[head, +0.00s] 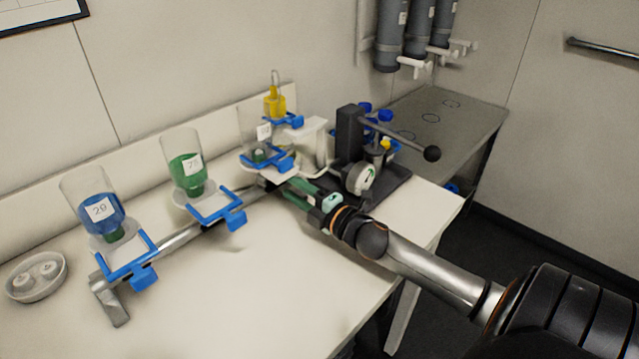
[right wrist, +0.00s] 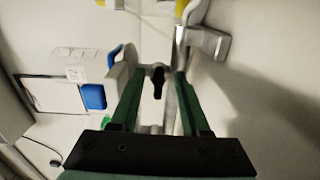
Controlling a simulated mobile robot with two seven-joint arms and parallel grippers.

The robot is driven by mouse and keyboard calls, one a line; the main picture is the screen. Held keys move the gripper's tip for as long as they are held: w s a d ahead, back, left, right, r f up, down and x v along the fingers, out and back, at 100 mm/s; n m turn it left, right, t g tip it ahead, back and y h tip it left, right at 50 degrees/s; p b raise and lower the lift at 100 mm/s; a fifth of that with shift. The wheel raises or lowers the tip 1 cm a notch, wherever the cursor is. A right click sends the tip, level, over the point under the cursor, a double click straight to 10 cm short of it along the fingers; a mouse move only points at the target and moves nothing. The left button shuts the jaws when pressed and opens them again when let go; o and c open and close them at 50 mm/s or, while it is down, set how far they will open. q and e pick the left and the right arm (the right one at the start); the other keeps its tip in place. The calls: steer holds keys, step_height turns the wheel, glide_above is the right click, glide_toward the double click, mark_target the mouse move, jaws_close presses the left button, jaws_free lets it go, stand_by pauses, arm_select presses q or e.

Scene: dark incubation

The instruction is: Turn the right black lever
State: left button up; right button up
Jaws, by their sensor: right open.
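A small black lever (right wrist: 158,83) shows in the right wrist view, on a metal pipe, between my right gripper's fingers. In the head view it is hidden near the fingertips. My right gripper (head: 287,189) has green fingers that are open and reach toward the right end of the metal rail (head: 180,239). In the right wrist view the open gripper (right wrist: 160,75) has a finger on each side of the lever; I cannot tell whether either touches it. My left gripper is not in view.
Inverted bottles with blue (head: 97,212) and green (head: 187,170) liquid stand in blue-clamped holders along the rail. A black press (head: 350,140) with a ball-ended handle (head: 432,153) stands right of the gripper. A white dish (head: 37,277) lies far left. The front tabletop is clear.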

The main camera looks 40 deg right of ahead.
steer(key=s, duration=1)
steer(key=shift+s+d, duration=0.25)
steer(key=shift+d, duration=0.15)
